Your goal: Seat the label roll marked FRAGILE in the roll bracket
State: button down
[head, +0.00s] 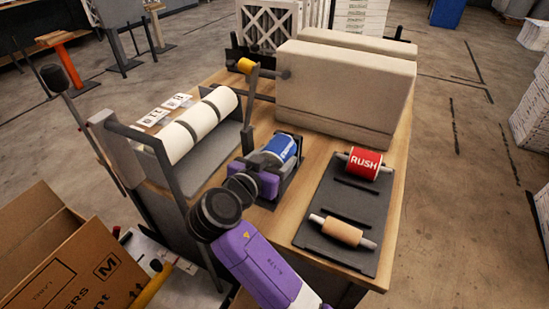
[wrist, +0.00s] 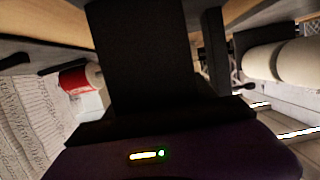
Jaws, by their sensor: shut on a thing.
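A blue label roll (head: 281,147) with white lettering, partly hidden and too small to read surely, is at the middle of the bench in the head view. A dark bracket (head: 291,183) shows beneath and beside it. My gripper (head: 267,160) reaches it from the front and is shut on it. The jaws hide the roll's near end, so I cannot tell whether its core rests in the bracket. In the wrist view a dark shape fills the middle and the blue roll is not seen.
A black tray (head: 313,214) on the right bears a red roll marked RUSH (head: 365,163) and a bare brown roll (head: 342,231). White rolls (head: 200,124) lie in a machine at left. Large beige blocks (head: 345,90) stand behind. An open cardboard box (head: 95,265) is at lower left.

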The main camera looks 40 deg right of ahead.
jog(key=shift+f, duration=0.3)
jog(key=shift+c, duration=1.1)
grip_release()
